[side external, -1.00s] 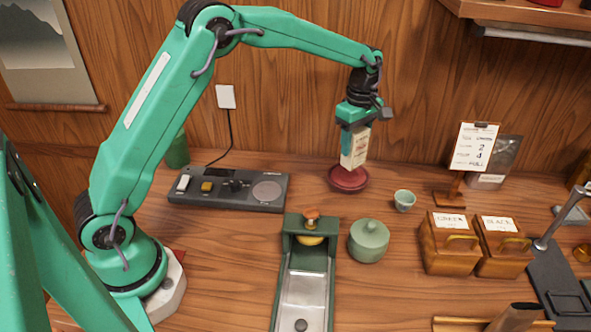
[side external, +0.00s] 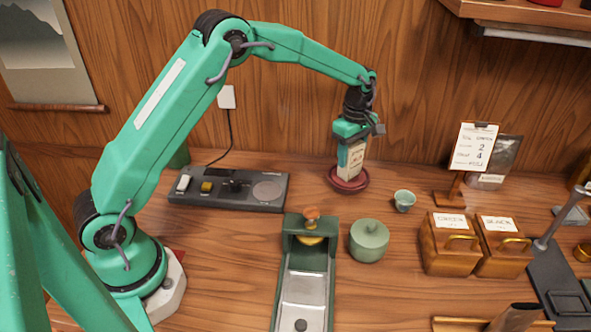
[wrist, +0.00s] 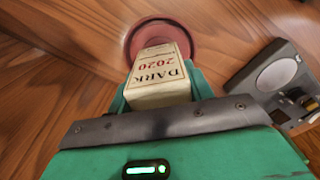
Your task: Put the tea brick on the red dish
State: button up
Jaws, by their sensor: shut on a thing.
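The tea brick (side external: 352,158) is a pale wrapped block held upright in my gripper (side external: 350,150). In the wrist view the tea brick (wrist: 160,73) shows a label reading "DARK 2020". The red dish (side external: 334,184) is a small round dish on the table. The brick's lower end is over the middle of the dish; I cannot tell whether it touches. In the wrist view the rim of the red dish (wrist: 190,34) shows around the brick's far end. My gripper is shut on the brick, and its fingertips are mostly hidden.
A dark scale (side external: 228,190) lies left of the dish. A small pale cup (side external: 404,201) stands to its right. Wooden boxes (side external: 449,245) are farther right.

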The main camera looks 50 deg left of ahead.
jog(key=shift+f, duration=0.15)
jog(key=o, duration=1)
jog(key=shift+o, duration=0.2)
notch_tip(320, 180, up, 12)
jog(key=shift+r, duration=0.2)
jog(key=shift+s+r, duration=0.1)
dwell(0.4)
